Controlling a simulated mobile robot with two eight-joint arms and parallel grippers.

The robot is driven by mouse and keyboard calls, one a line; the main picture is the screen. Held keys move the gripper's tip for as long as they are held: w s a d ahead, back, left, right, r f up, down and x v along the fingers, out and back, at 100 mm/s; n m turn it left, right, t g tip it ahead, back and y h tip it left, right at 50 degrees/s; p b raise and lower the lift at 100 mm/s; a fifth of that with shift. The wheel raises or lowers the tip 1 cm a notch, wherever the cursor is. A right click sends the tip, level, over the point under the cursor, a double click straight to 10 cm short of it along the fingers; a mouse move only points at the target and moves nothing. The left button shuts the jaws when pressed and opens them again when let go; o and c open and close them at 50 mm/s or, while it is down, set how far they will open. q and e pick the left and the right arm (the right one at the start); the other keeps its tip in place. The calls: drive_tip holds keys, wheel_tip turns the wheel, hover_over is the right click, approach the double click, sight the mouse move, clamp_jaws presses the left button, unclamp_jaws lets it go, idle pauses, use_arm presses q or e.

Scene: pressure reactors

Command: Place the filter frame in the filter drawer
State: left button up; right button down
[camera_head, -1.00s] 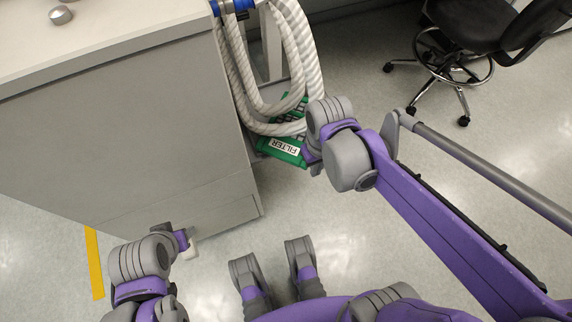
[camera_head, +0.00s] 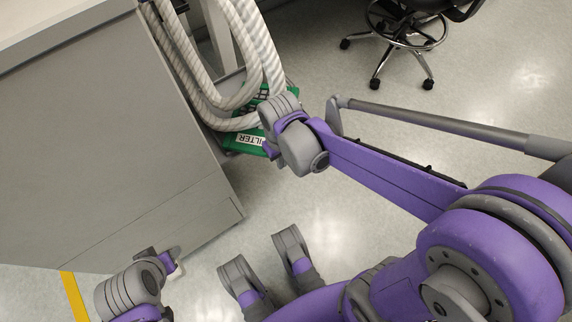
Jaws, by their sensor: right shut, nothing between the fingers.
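A green part with a white label reading "FILTER", partly cut off (camera_head: 240,143), shows low beside the grey cabinet, under pale hoses. I cannot tell whether it is the filter drawer, and no separate filter frame can be made out. My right gripper (camera_head: 270,150) is at the right end of the green part, mostly hidden behind its own wrist. It is shut and empty; whether it touches the green part cannot be told. My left gripper (camera_head: 176,262) is low at the left near the cabinet's bottom edge, away from the green part; its fingers are mostly hidden.
The grey cabinet (camera_head: 100,150) fills the left. Thick pale hoses (camera_head: 195,75) hang in loops beside it, over the green part. A black wheeled chair (camera_head: 405,30) stands at the top right. The floor between the chair and my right arm is clear.

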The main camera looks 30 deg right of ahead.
sight(254, 125)
drive_tip(key=shift+w, duration=0.1)
use_arm(q)
drive_tip(key=shift+r+p, duration=0.4)
use_arm(e)
drive_tip(key=w, duration=0.9)
drive_tip(key=w+a, duration=0.1)
drive_tip(key=w, duration=0.4)
drive_tip(key=shift+w, duration=0.1)
use_arm(q)
drive_tip(key=shift+s, duration=0.1)
